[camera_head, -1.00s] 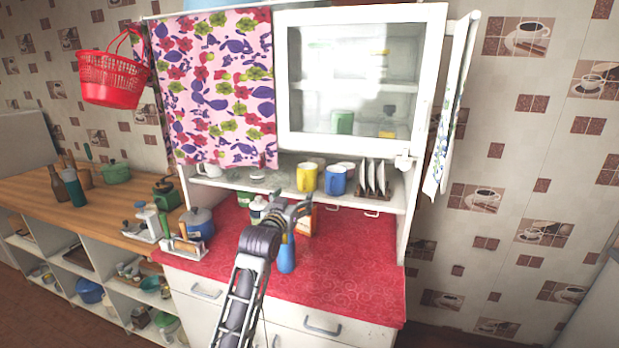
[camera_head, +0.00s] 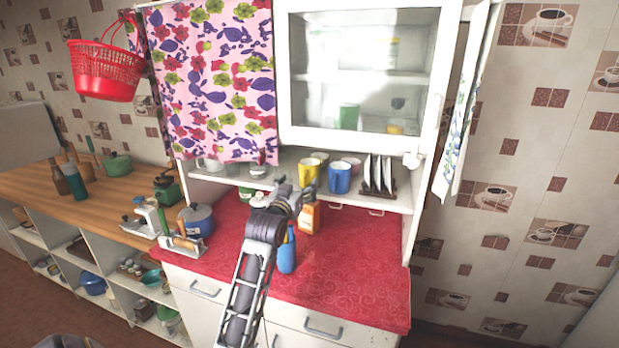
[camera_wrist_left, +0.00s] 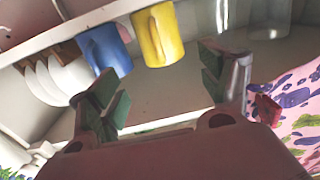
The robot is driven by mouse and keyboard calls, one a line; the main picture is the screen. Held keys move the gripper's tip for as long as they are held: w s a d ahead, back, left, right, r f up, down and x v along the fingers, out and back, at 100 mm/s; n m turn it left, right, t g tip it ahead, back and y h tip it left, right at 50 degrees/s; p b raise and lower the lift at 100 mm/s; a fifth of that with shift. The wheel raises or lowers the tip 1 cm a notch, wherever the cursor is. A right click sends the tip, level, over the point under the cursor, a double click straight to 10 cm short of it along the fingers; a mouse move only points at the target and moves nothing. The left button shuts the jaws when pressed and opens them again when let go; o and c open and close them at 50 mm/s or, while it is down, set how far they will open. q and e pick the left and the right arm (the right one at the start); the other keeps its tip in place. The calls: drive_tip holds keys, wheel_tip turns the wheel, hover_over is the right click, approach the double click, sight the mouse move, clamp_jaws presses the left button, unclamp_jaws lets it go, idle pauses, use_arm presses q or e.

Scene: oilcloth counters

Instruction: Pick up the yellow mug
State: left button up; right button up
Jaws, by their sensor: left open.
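The yellow mug (camera_head: 308,172) stands on the open shelf of the white cupboard, just left of the blue mug (camera_head: 339,179). My left gripper (camera_head: 297,193) is in front of the shelf, slightly below and left of the yellow mug in the head view. In the left wrist view the picture is turned over, and the yellow mug (camera_wrist_left: 158,36) shows beyond the spread fingers, apart from them. The left gripper (camera_wrist_left: 164,82) is open and empty there. The blue mug (camera_wrist_left: 104,48) is beside it, near one finger. My right gripper is in neither view.
White plates (camera_head: 376,174) stand in a rack right of the blue mug. A flowered cloth (camera_head: 215,80) hangs over the shelf's left part. An orange box (camera_head: 309,218) and a blue bottle (camera_head: 287,252) stand on the red counter (camera_head: 350,280), whose right part is clear.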

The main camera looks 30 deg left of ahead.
sight(308, 170)
use_arm(q)
drive_tip(key=shift+p+x, duration=0.3)
drive_tip(key=shift+x, duration=1.2)
drive_tip(key=shift+p+x, duration=0.4)
drive_tip(key=shift+x, duration=2.2)
drive_tip(key=shift+w, duration=0.1)
drive_tip(key=shift+p+x, duration=0.6)
drive_tip(key=shift+x, duration=1.9)
drive_tip(key=shift+a+f, duration=0.1)
drive_tip(key=shift+a, duration=0.05)
drive_tip(key=c, duration=1)
drive_tip(key=shift+o, duration=0.2)
